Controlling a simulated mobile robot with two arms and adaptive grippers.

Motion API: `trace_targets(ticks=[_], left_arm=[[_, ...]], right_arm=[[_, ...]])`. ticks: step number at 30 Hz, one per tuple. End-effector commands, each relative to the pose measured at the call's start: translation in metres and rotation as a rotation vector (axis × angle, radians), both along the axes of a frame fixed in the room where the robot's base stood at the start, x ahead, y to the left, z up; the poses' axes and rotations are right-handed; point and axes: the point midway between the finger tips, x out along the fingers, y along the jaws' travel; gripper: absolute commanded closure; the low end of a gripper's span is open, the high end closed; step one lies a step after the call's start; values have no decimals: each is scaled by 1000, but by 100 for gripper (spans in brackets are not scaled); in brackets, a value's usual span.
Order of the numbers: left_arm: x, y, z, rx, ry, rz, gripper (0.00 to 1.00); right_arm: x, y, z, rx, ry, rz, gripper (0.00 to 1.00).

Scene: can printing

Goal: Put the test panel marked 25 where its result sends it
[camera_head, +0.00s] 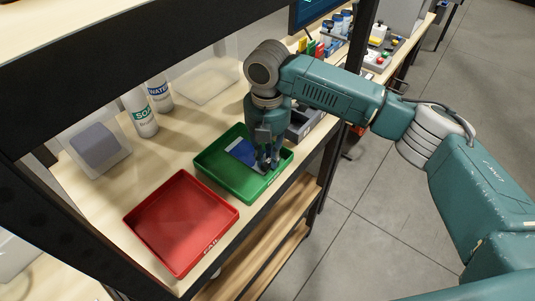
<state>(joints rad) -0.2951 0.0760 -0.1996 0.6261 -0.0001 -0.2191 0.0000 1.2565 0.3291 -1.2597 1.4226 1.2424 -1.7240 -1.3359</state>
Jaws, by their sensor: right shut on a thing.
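A blue test panel (241,150) with a pale edge shows inside the outline of the green tray (225,182). Its number is too small to read. My right gripper (268,163) points down over the right half of the green tray, shut on the panel. I cannot tell whether the panel touches the tray floor. The red tray (180,222) stands to the left and nearer, empty, with a small white label on its front rim. My left gripper is not in view.
A soap bottle (141,113) and a water bottle (159,92) stand behind the trays. A grey container (302,122) sits right of the green tray. Dark shelf posts frame the worktop. A bench with coloured items (378,50) lies further back.

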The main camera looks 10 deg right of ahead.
Motion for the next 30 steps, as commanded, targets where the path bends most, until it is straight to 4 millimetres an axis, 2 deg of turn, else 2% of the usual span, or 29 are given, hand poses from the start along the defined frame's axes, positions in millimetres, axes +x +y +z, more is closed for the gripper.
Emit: trace_targets(ticks=[1,2,10,14,24,30], left_arm=[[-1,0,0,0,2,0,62],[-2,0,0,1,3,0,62],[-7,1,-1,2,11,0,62],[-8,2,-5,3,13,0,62],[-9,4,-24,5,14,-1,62],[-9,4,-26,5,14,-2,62]], right_arm=[[0,0,-1,0,1,0,79],[0,0,-1,1,1,0,73],[0,0,-1,0,0,0,73],[1,0,6,0,-1,0,73],[1,1,60,1,-3,-1,73],[0,1,76,1,1,-1,73]])
